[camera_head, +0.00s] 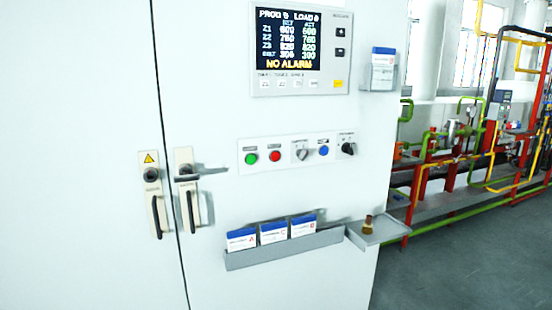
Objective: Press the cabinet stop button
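A white control cabinet (205,110) fills the left and middle of the head view. A button strip (300,152) is on its front, below the display. From left to right the strip bears a green button (251,158), a red button (275,156), a grey selector knob (302,154), a blue button (323,151) and a black rotary switch (348,149). The small labels above them are too blurred to read. Neither of my grippers shows in this view.
Two door handles (186,190) stick out left of the strip. The display (288,40) reads "NO ALARM". Below, a rack (285,250) holds blue-and-white cards, beside a small shelf (378,232) with a brown-yellow object (368,225). Coloured pipes (470,155) stand at right over open floor.

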